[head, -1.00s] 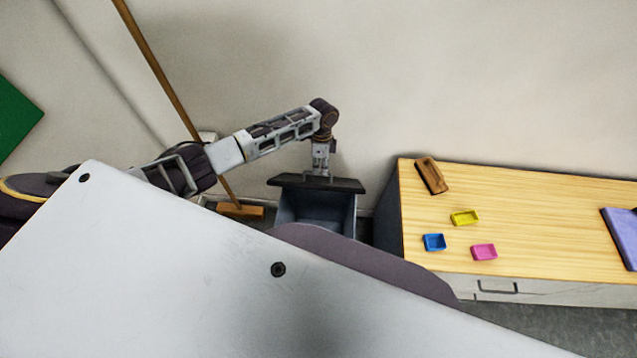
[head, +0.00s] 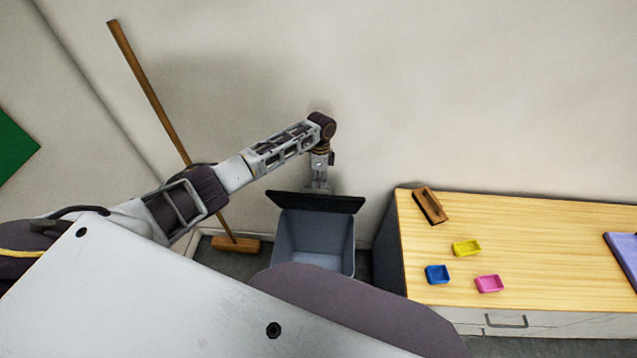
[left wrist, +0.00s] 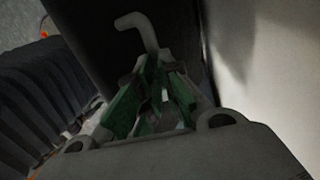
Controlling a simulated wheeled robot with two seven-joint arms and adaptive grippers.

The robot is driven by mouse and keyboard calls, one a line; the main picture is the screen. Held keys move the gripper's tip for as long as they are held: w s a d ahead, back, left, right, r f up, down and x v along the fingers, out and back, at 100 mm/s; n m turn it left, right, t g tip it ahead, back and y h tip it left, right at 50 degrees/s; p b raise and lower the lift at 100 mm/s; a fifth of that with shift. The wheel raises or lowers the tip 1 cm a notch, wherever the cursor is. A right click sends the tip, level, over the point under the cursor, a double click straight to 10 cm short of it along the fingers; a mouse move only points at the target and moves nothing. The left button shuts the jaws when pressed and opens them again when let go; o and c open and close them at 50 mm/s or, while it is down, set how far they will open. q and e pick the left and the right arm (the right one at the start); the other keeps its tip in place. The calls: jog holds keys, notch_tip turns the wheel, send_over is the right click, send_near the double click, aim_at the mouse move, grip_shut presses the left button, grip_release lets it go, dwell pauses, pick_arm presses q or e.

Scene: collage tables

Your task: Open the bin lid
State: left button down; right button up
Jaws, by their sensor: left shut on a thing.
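The bin (head: 313,242) is a grey-blue box on the floor, left of the wooden-topped cabinet. Its black lid (head: 316,202) is tilted up at the back and the bin's inside shows beneath it. My left gripper (head: 318,187) reaches down from above to the lid's upper side. In the left wrist view, my left gripper (left wrist: 160,95) has its green-sided fingers closed at a pale bent handle (left wrist: 140,28) against the dark lid (left wrist: 118,60). The exact grip is dim and partly hidden. My right gripper is not in view.
A broom (head: 178,140) leans on the wall at left. The wall is close behind the bin.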

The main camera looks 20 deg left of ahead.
aim_at(319, 187)
pick_arm(q)
jog(key=c, duration=1.3)
grip_release()
jog(key=f, duration=0.3)
jog(key=shift+s+d, duration=0.2)
jog(key=shift+s, duration=0.2)
jog(key=o, duration=0.5)
jog(key=shift+w+f, duration=0.2)
jog(key=shift+w, duration=0.2)
jog(key=shift+s+a+r, duration=0.1)
jog(key=shift+r, duration=0.15)
jog(key=shift+c, duration=0.9)
jog(key=shift+w+a+r, duration=0.1)
jog(key=shift+w+r, duration=0.15)
jog(key=shift+r, duration=0.5)
jog(key=c, duration=0.5)
notch_tip(319, 187, up, 11)
jog(key=w, duration=0.1)
jog(key=shift+w+a+f, duration=0.15)
jog(key=shift+w+a, duration=0.1)
jog(key=shift+w, duration=0.15)
jog(key=shift+f, duration=0.1)
